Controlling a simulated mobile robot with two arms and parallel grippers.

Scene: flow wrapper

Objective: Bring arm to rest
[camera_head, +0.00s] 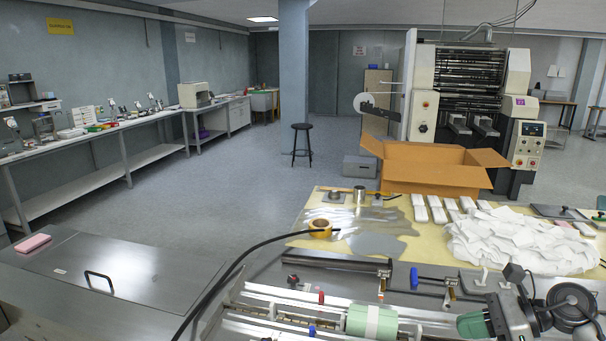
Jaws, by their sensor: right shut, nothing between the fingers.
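My right arm comes in at the bottom right corner, with a dark round joint and grey links. My right gripper (515,273) is at its upper end, small and dark in this view. It is shut and empty, in front of the pile of white wrappers (520,240) and above the near machine's rails. Its fingertips are hard to make out against the white pile. My left arm and left gripper are not in view.
The near machine (345,290) has metal rails and a green roll (371,321).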

